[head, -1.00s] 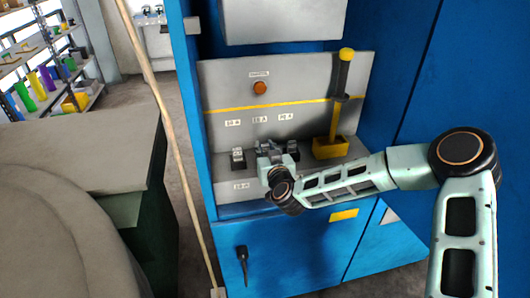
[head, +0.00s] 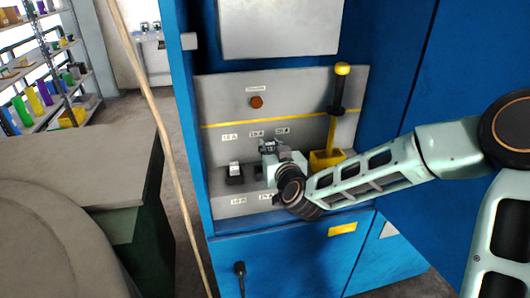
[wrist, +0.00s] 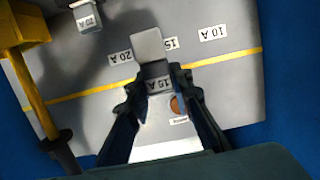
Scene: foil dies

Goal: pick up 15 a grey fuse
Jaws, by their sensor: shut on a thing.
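My gripper (head: 268,147) is in front of the grey panel, above the row of fuse holders. In the wrist view its dark fingers (wrist: 155,82) are shut on a grey fuse (wrist: 148,46) marked 15 A. The held fuse appears clear of its holder. A light-topped fuse (head: 234,170) stands in the left black holder, left of my gripper. Another grey fuse (wrist: 88,20) marked 20 A shows in the wrist view. The middle holder is partly hidden by my wrist in the head view.
A yellow-knobbed lever (head: 341,88) rises from a yellow base (head: 325,157) right of my gripper. An orange button (head: 256,102) is on the panel (head: 220,100). Blue cabinet walls (head: 196,130) flank the recess. A long pole (head: 158,120) stands at the left.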

